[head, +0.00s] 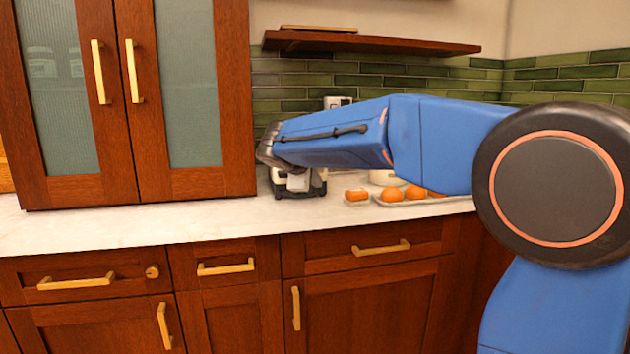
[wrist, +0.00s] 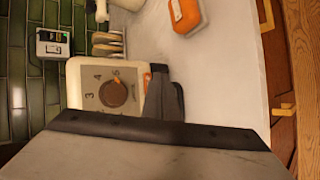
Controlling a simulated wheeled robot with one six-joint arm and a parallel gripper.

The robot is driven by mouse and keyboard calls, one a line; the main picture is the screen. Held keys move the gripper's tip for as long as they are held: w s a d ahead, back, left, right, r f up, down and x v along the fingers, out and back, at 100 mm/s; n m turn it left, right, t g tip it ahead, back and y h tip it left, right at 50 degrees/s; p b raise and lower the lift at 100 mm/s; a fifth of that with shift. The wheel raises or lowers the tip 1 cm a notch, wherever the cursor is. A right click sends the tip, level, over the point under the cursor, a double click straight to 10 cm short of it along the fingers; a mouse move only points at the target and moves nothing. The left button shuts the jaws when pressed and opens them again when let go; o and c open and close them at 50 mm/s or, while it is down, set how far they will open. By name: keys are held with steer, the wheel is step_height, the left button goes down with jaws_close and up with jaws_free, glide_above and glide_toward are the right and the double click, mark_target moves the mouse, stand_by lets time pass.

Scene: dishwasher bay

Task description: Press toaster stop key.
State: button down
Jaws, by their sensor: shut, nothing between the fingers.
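The cream toaster (wrist: 76,84) shows in the wrist view, turned on its side, with a brown round dial (wrist: 115,93) and printed numbers on its front panel. In the head view the toaster (head: 320,188) is mostly hidden behind my arm.
Orange food pieces (head: 391,194) sit on a pale tray right of the toaster. A wall outlet (wrist: 52,43) is behind it. A tall glass-door cabinet (head: 135,100) stands to the left, and a wooden shelf (head: 370,43) hangs above. The counter front (head: 150,222) is clear.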

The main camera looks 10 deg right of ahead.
steer(key=shift+w, duration=0.15)
steer(key=shift+w, duration=0.25)
steer(key=shift+w, duration=0.35)
stand_by(0.9)
steer(key=shift+s, duration=0.75)
steer(key=shift+s, duration=0.15)
steer(key=shift+s, duration=2.4)
